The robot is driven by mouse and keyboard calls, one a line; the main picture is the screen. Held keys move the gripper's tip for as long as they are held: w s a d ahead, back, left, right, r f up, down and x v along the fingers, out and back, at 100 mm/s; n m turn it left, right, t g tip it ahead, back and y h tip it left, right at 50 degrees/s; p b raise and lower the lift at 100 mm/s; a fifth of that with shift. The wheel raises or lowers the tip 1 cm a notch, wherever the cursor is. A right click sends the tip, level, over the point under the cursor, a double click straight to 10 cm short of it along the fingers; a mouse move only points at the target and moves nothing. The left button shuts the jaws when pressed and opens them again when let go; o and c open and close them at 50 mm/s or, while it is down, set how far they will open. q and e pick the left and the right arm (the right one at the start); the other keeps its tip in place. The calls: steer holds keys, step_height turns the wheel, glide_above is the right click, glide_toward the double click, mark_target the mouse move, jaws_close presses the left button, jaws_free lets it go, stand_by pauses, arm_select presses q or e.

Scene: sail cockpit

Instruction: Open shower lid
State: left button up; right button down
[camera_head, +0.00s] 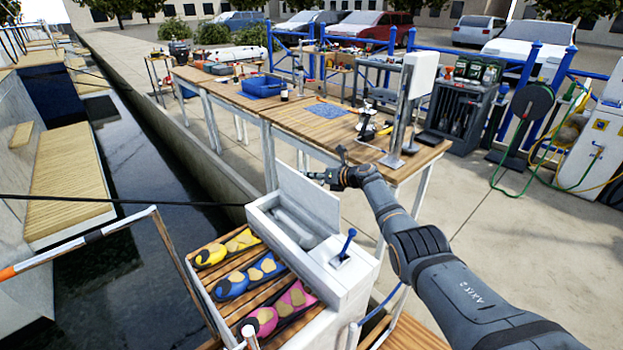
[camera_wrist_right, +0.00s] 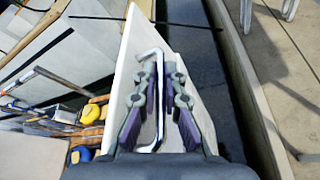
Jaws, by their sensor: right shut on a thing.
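The white shower lid (camera_head: 308,203) stands raised and tilted back from the shower box (camera_head: 262,220), which is open on top and shows a grey inside. In the right wrist view the lid (camera_wrist_right: 126,68) is a white panel behind my fingers. A thin silver bar handle (camera_wrist_right: 155,52) on it passes between them. My right gripper (camera_head: 322,176) is at the top of the lid in the head view. The right wrist view shows its two fingers (camera_wrist_right: 162,78) shut on the handle. My left gripper is in neither view.
A blue-knobbed lever (camera_head: 346,245) stands on the box beside the opening. Yellow, blue and pink shoes (camera_head: 232,285) lie on the slatted wooden bench to the left. A long wooden workbench (camera_head: 300,120) stands behind, and dark water (camera_head: 150,240) lies to the left.

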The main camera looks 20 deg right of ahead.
steer(key=shift+f, duration=0.15)
steer(key=c, duration=1.7)
jaws_free()
steer(key=v, duration=1.2)
steer(key=shift+a, duration=0.1)
